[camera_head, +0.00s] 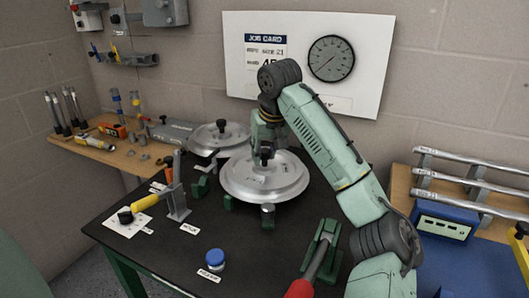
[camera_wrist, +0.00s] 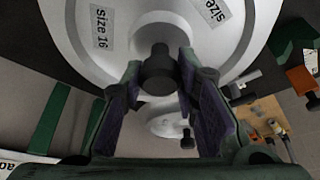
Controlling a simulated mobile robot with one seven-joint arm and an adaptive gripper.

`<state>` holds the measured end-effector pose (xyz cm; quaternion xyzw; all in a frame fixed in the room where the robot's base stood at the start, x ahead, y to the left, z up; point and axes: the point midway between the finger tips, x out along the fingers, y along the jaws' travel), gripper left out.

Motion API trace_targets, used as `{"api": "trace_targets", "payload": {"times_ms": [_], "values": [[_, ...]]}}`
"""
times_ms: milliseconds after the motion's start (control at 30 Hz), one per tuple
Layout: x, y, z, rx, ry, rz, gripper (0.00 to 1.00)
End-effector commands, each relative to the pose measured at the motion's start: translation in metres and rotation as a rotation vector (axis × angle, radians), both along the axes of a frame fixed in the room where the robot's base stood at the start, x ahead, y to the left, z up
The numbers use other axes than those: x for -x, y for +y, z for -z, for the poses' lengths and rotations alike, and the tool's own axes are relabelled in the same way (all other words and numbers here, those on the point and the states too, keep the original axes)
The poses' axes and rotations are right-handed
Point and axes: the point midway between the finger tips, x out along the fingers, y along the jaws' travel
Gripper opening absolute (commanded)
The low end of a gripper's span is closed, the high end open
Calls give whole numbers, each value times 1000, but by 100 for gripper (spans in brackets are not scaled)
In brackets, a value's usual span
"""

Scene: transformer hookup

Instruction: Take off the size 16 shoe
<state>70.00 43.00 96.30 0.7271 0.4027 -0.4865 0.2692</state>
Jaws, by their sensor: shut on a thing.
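The size 16 shoe (camera_head: 262,182) is a round silver plate with a black knob on top, over green supports on the dark table. In the wrist view its pale face (camera_wrist: 75,25) carries a "size 16" label and a second, partly cut-off "size" label. My gripper (camera_head: 266,152) is above the middle of the plate. In the wrist view my gripper (camera_wrist: 159,70) has its two fingers shut on the black knob (camera_wrist: 158,72). I cannot tell whether the plate touches its supports.
A second silver plate (camera_head: 222,136) with a black knob stands behind left. A yellow-handled lever (camera_head: 146,202), a grey upright bracket (camera_head: 177,205) and a blue-capped jar (camera_head: 216,259) stand on the table. A red-handled tool (camera_head: 300,289) is at the front right.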

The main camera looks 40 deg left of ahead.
Motion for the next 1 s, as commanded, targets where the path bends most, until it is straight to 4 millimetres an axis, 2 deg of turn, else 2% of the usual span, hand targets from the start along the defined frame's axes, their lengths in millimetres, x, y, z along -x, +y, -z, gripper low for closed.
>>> {"api": "trace_targets", "payload": {"times_ms": [1000], "values": [[0,0,-24,-3,-2,-1,0]]}}
